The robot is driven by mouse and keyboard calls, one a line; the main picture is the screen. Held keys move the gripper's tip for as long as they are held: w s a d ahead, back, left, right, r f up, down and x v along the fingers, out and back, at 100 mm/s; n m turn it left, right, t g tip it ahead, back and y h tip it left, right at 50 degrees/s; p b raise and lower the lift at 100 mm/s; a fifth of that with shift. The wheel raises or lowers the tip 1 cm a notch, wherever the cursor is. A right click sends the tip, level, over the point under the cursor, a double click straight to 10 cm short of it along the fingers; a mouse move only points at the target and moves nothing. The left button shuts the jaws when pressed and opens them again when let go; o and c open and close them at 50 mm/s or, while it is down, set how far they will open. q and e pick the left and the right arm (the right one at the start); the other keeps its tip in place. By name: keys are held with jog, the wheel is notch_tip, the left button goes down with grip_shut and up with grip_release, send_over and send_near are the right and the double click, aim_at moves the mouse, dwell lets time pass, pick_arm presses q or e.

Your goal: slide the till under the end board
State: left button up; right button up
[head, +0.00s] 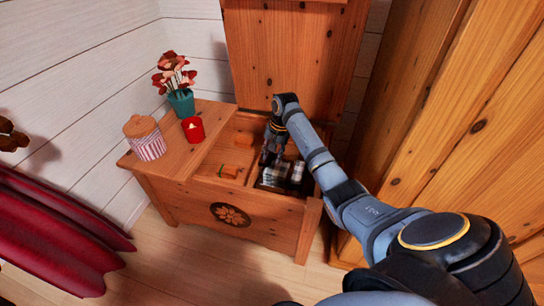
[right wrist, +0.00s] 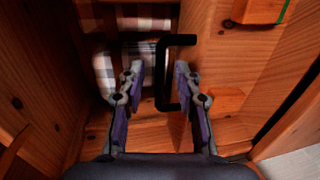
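The open wooden chest (head: 262,218) has its end board (head: 196,150) across its left part. The till (head: 222,179), a shallow wooden tray, sits inside the chest beside the end board, with small orange wooden blocks (head: 229,171) in it. A black bracket-shaped handle (right wrist: 161,75) on the till's side shows in the right wrist view. My right gripper (head: 267,160) reaches down into the chest at the till's right; in the right wrist view (right wrist: 155,72) its fingers are open on either side of the handle bar. Contact is unclear. My left gripper is out of view.
A striped jar (head: 150,148), red candle (head: 193,130) and potted flower (head: 181,102) stand on the end board. Plaid cloth (head: 274,175) lies in the chest's right part. The raised lid (head: 290,60) stands behind; a wooden wardrobe (head: 460,130) stands at right.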

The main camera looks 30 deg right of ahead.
grip_shut()
jog(key=shift+w+r, duration=0.1)
dwell(0.6)
